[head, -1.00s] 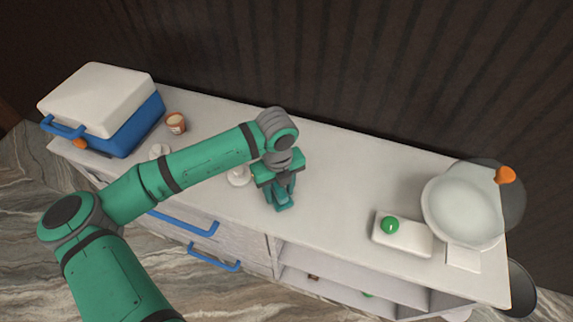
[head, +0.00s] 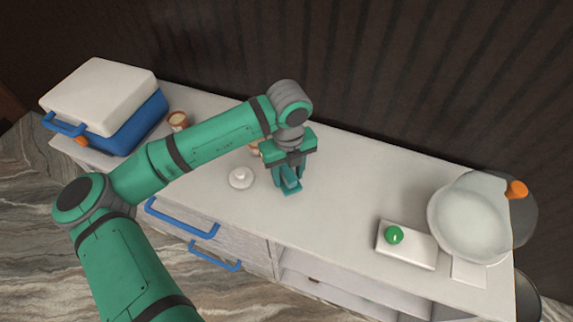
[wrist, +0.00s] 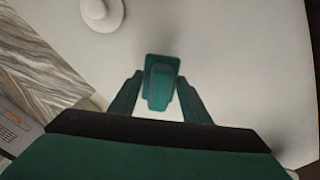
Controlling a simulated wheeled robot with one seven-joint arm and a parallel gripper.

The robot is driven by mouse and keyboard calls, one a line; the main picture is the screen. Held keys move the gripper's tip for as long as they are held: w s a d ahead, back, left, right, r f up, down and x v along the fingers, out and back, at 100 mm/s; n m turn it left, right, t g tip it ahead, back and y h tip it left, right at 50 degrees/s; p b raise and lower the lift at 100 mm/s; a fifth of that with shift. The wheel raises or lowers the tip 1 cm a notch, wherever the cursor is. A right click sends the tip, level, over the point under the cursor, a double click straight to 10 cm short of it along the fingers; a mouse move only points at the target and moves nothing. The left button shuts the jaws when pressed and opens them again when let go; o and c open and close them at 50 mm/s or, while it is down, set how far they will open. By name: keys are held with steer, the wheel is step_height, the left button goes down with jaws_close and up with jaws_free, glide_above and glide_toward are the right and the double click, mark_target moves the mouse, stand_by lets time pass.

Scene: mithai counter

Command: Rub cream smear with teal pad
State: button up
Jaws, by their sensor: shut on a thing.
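My gripper (head: 289,183) is over the middle of the white counter (head: 340,190), pointing down. It is shut on the teal pad (wrist: 161,82), which sits between the two fingers in the wrist view. The pad (head: 292,187) also shows at the fingertips in the head view, low over the counter; I cannot tell whether it touches the surface. I cannot make out a cream smear in either view; the pad and gripper hide part of the counter.
A white knobbed lid (head: 241,178) lies left of my gripper. A blue and white cooler (head: 130,120) and an orange cup (head: 178,120) stand at the left. At the right are a white box with a green knob (head: 394,235) and a large pale bowl (head: 468,222). The counter between is clear.

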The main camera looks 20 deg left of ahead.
mark_target(289, 171)
steer(key=shift+d+r, duration=0.1)
steer(key=shift+r, duration=1.75)
